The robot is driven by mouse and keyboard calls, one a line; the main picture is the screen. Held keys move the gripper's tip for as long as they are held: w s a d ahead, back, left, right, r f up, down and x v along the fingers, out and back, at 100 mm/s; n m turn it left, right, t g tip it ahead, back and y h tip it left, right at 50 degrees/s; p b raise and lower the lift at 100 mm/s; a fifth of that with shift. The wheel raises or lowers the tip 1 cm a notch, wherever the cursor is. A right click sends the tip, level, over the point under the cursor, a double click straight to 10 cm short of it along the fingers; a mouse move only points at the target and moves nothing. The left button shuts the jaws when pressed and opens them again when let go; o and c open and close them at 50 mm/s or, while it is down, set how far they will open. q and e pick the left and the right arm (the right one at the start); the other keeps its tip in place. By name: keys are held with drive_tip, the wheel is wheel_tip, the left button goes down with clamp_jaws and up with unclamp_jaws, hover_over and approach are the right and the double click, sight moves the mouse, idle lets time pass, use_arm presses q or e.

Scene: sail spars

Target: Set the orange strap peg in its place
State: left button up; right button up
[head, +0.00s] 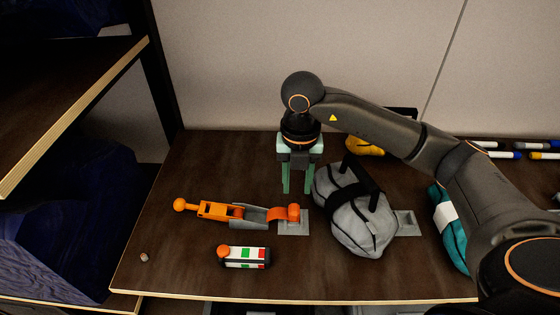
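An orange strap piece with a rounded end, which looks like the strap peg (293,212), lies at the right end of an orange and grey buckle-like device (248,214) on the brown table. It overlaps a light grey square plate (294,230). I cannot tell whether it is seated in the plate or only resting on it. My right gripper (299,188) points down just behind and above the peg. Its two green fingers are apart with nothing seen between them. My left gripper is not in view.
A grey bag (352,215) with a dark handle stands close right of the gripper, partly over another grey plate (405,223). A small orange-capped striped item (244,256) lies in front. A teal roll (450,232) and several markers (503,154) are at right. The table's left front is mostly clear.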

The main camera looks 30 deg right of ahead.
sight(294, 207)
drive_tip(key=shift+w, duration=0.35)
drive_tip(key=shift+f, duration=0.15)
drive_tip(key=shift+s+f+b, duration=0.2)
drive_tip(key=shift+f+b, duration=0.4)
wheel_tip(294, 207, down, 6)
drive_tip(key=b, duration=0.4)
drive_tip(key=shift+r, duration=0.25)
drive_tip(key=shift+f+b, duration=0.5)
drive_tip(key=shift+r, duration=0.1)
drive_tip(key=shift+c, duration=1)
clamp_jaws()
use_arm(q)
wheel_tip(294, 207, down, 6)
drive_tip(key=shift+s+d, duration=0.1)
use_arm(e)
drive_tip(key=shift+r, duration=0.15)
